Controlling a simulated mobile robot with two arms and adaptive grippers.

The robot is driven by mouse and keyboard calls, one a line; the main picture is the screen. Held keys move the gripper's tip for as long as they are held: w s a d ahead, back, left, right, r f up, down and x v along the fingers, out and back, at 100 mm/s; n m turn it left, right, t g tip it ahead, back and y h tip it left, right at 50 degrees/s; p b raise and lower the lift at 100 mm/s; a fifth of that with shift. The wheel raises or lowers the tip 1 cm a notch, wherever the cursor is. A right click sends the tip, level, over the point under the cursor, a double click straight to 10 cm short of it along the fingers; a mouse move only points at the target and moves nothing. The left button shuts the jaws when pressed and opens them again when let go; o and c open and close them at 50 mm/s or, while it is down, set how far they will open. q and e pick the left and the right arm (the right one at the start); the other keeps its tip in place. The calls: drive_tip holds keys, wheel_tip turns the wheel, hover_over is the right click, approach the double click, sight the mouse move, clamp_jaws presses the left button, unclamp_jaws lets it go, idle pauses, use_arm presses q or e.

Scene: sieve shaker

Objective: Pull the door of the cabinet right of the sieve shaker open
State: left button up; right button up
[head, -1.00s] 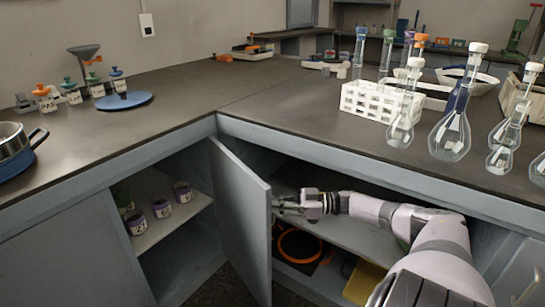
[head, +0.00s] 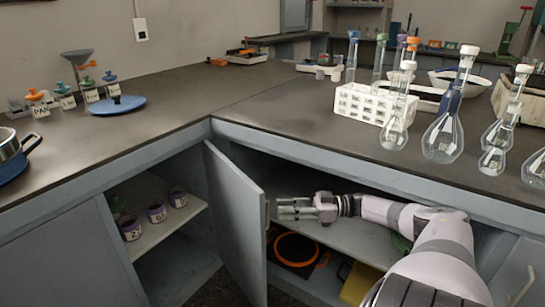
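The grey cabinet door (head: 236,222) stands swung out under the corner of the counter, and the cabinet behind it is open. My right gripper (head: 279,208) is in front of the open cabinet, just right of the door's free edge. Its two fingers point left towards the door, with a gap between them, and hold nothing. A small gap seems to lie between the fingertips and the door. I cannot make out a sieve shaker for certain; a round metal and blue vessel (head: 10,158) is cut off at the left edge. My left gripper is not in view.
An orange ring (head: 297,249) and a yellow item (head: 360,284) lie low in the open cabinet. Several labelled jars (head: 157,213) stand in the left cabinet. A white rack (head: 362,103) and glass flasks (head: 443,137) stand on the counter above my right arm.

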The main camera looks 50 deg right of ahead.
drive_tip(key=v, duration=0.6)
drive_tip(key=shift+s+d, duration=0.2)
idle(0.4)
